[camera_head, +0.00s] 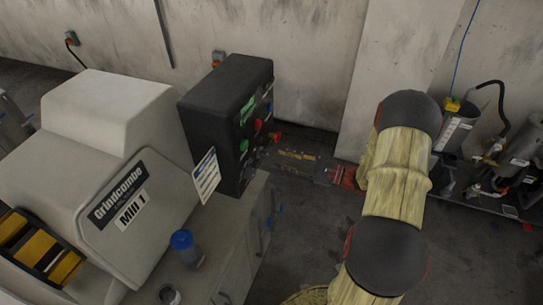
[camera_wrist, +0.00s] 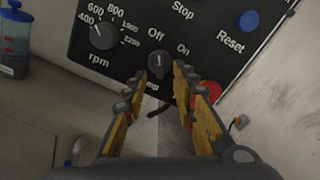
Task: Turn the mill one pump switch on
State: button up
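The black control panel (camera_head: 228,110) of Mill 1 (camera_head: 112,195) faces right in the head view. In the wrist view, the pump switch (camera_wrist: 158,61) is a small dark knob under the labels "Off" and "On". Its light mark looks nearly upright in the picture, towards "Off". The label below it is partly hidden and ends in "mp". My gripper (camera_wrist: 161,76) is open, with its yellow-padded fingertips either side of the switch and a gap visible between them. I cannot tell whether they touch it. In the head view, my gripper (camera_head: 268,155) reaches the panel's lower part from the right.
The rpm knob (camera_wrist: 103,36) is left of the switch; the blue Reset button (camera_wrist: 249,20) is upper right. A red button (camera_wrist: 209,91) is partly behind the right finger. A blue-lidded jar (camera_head: 184,248) stands on the cabinet below the panel. Pump equipment (camera_head: 455,125) stands at right.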

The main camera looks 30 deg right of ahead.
aim_at(267, 155)
jog(key=shift+x, duration=2.65)
jog(key=c, duration=0.3)
jog(key=c, duration=0.4)
grip_shut()
